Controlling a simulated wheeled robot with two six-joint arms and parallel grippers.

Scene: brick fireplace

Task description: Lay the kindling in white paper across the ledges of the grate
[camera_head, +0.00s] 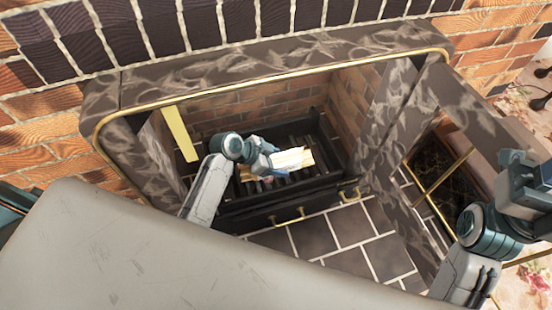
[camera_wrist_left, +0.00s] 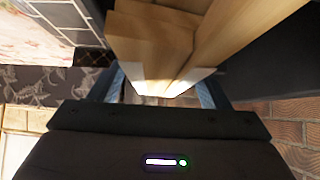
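The kindling (camera_head: 297,159) is a bundle of pale wooden sticks, held above the black grate (camera_head: 257,202) inside the fireplace. My left gripper (camera_head: 270,164) is over the grate with the bundle. In the left wrist view, its blue fingers stand on either side of the white paper (camera_wrist_left: 160,87) around the sticks (camera_wrist_left: 160,35). They look shut on it. From above, I cannot tell whether the bundle touches the grate's ledges. My right gripper (camera_head: 520,165) is at the right edge, outside the fireplace, with its fingers unclear.
A dark marble surround (camera_head: 250,60) with brass trim frames the brick opening. The grate's front has brass handles (camera_head: 280,216). A yellow strip (camera_head: 180,134) stands at the left inside. A gold-framed dark panel (camera_head: 440,165) is at the right. Dark floor tiles (camera_head: 350,225) in front are clear.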

